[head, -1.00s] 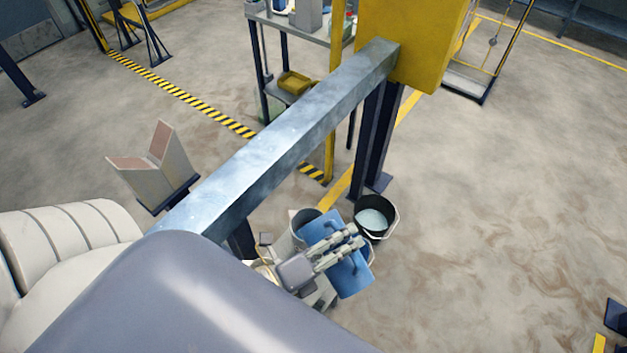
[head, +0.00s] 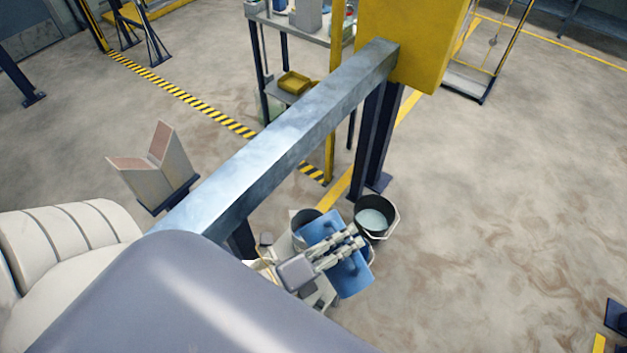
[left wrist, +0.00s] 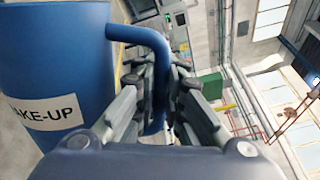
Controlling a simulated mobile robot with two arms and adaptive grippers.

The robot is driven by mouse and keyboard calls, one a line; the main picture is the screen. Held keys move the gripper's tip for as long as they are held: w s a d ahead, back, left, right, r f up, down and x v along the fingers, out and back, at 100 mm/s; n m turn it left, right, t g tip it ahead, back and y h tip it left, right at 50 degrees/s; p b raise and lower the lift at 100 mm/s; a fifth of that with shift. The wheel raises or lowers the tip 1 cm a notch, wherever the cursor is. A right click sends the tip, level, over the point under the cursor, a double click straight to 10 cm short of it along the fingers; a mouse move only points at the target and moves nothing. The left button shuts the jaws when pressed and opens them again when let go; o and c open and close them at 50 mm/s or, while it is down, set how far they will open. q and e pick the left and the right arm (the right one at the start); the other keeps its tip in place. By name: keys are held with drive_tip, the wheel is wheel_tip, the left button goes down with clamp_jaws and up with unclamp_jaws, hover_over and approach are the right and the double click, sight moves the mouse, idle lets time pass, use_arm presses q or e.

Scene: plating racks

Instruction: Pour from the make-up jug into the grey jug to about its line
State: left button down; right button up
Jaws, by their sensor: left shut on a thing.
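The blue make-up jug (head: 351,279) is in my left gripper (head: 352,240), at the lower middle of the head view. The left wrist view shows its blue wall (left wrist: 60,55) and a MAKE-UP label. The fingers (left wrist: 160,100) are shut around its handle. In the head view the jug looks tilted; its mouth and any stream cannot be made out. A grey round vessel (head: 297,219) shows partly behind the jug's left edge and may be the grey jug. The blue jug covers part of it, and no line can be seen. My right gripper is not in view.
A black bucket (head: 390,227) with pale liquid stands on the floor just right of the blue jug. A steel beam (head: 290,135) crosses above, running to a yellow block (head: 415,45). A shelf table (head: 300,33) stands behind. The floor to the right is open.

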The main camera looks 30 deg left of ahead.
sight(359, 261)
use_arm(q)
drive_tip(key=shift+s+d+f+m+b, duration=0.25)
drive_tip(key=shift+d+f+m+b, duration=0.45)
drive_tip(key=shift+b, duration=0.4)
drive_tip(key=shift+s+d+f+m+b, duration=0.25)
drive_tip(key=shift+d+f+m+b, duration=0.2)
drive_tip(key=shift+f+m+b, duration=0.55)
drive_tip(key=shift+r, duration=0.1)
drive_tip(key=shift+s+d+b, duration=0.1)
drive_tip(key=shift+b, duration=0.2)
drive_tip(key=shift+s+d+f+m+b, duration=0.15)
drive_tip(key=shift+d+f+m+b, duration=0.2)
drive_tip(key=shift+m+b, duration=0.5)
drive_tip(key=shift+s+d+f+m+b, duration=0.1)
drive_tip(key=shift+d+f+m+b, duration=0.15)
drive_tip(key=shift+f+m+b, duration=0.4)
drive_tip(key=shift+r, duration=0.35)
drive_tip(key=shift+r+m, duration=1.2)
drive_tip(key=shift+m, duration=0.6)
drive_tip(key=shift+r, duration=0.15)
